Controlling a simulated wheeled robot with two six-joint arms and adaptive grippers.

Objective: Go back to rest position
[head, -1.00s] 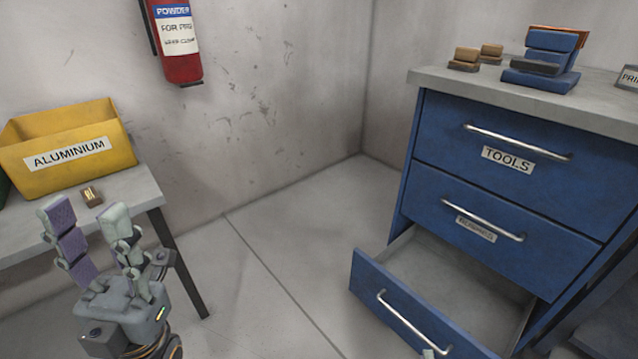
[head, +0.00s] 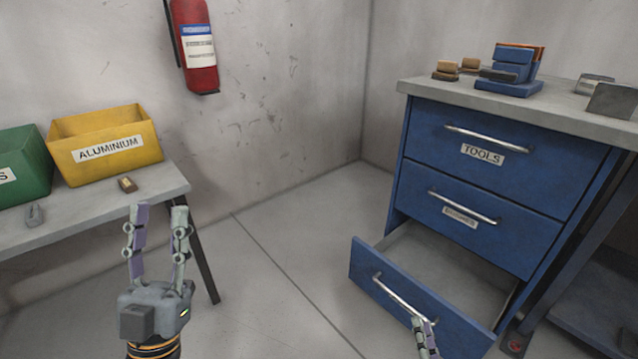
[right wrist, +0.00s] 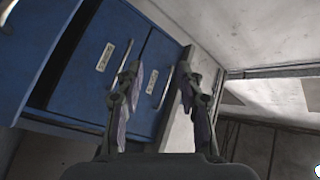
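My left gripper (head: 160,215) is open and empty, fingers pointing up, in front of the table at the left in the head view. Only a fingertip part of my right gripper (head: 425,335) shows at the bottom of the head view, near the handle of the pulled-out bottom drawer; I cannot tell there whether it touches. In the right wrist view my right gripper (right wrist: 158,85) is open with nothing between its fingers. The blue drawer cabinet (head: 505,170) stands beyond it, and its fronts and handles also show in the right wrist view (right wrist: 95,85).
The open bottom drawer (head: 375,290) juts out into the floor space and looks empty. A grey table (head: 100,212) at the left carries a yellow ALUMINIUM bin (head: 105,165), a green bin (head: 25,185) and a small brown block (head: 127,184). Open floor (head: 290,270) lies between table and cabinet.

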